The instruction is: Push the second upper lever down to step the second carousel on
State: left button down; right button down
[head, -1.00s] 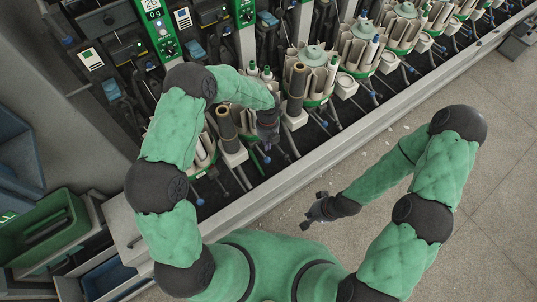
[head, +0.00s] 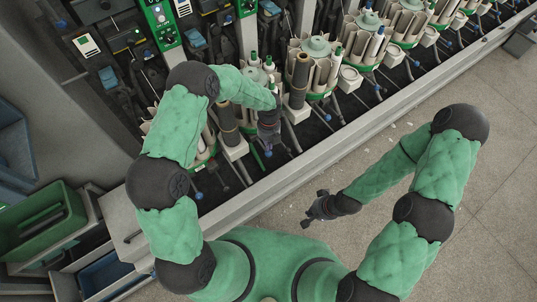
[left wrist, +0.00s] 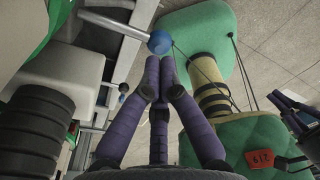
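My left gripper (head: 268,148) is in front of the second carousel (head: 250,88), among the levers at the machine's front. In the left wrist view its purple fingers (left wrist: 159,80) are closed together with nothing between them. A grey lever with a blue ball end (left wrist: 160,42) lies just beyond the fingertips; I cannot tell whether they touch. My right gripper (head: 312,210) hangs over the floor, fingers apart and empty.
A long pale rail (head: 330,148) runs along the machine's front. More carousels (head: 316,48) stand in a row to the right. A green bin (head: 42,215) is at the far left.

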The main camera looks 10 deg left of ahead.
pick_arm(q)
notch_tip(320, 180, down, 2)
jog(key=shift+s+f+b, duration=0.1)
jog(key=shift+f+b, duration=0.05)
jog(key=shift+b, duration=0.5)
